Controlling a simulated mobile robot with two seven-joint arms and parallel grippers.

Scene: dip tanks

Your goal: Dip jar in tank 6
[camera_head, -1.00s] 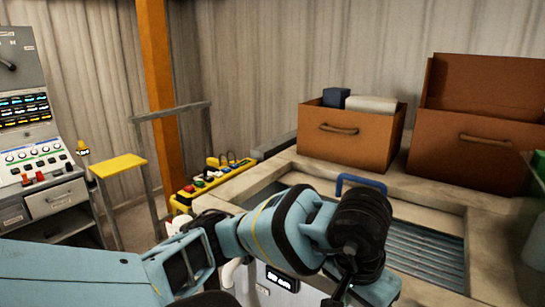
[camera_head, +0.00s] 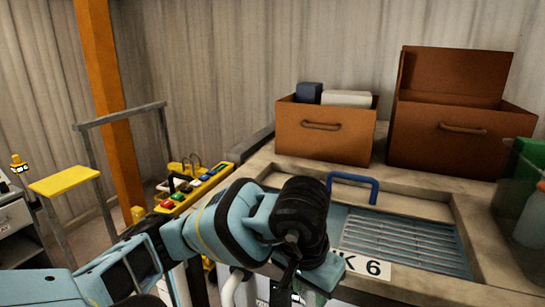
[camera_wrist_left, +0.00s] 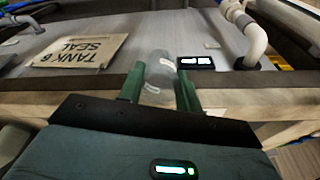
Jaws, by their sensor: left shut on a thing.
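My left gripper (camera_wrist_left: 160,90) is shut on a clear jar (camera_wrist_left: 158,72) between its green fingers in the left wrist view. In the head view my left wrist (camera_head: 300,225) stands in front of the tank; the fingers and jar are hidden there. Tank 6 has a pale rim (camera_head: 478,235), a blue slatted surface (camera_head: 410,240) and a label (camera_head: 365,265) partly covered by my arm, reading "K 6". A "TANK 6 SEAL" plate (camera_wrist_left: 80,50) shows in the left wrist view. My right gripper is not in view.
A blue handle (camera_head: 352,186) stands at the tank's back edge. Two brown boxes, one smaller (camera_head: 325,135) and one larger (camera_head: 450,140), sit behind it. A green and clear container (camera_head: 530,195) is at the right edge. A yellow-topped cart (camera_head: 64,182) stands left.

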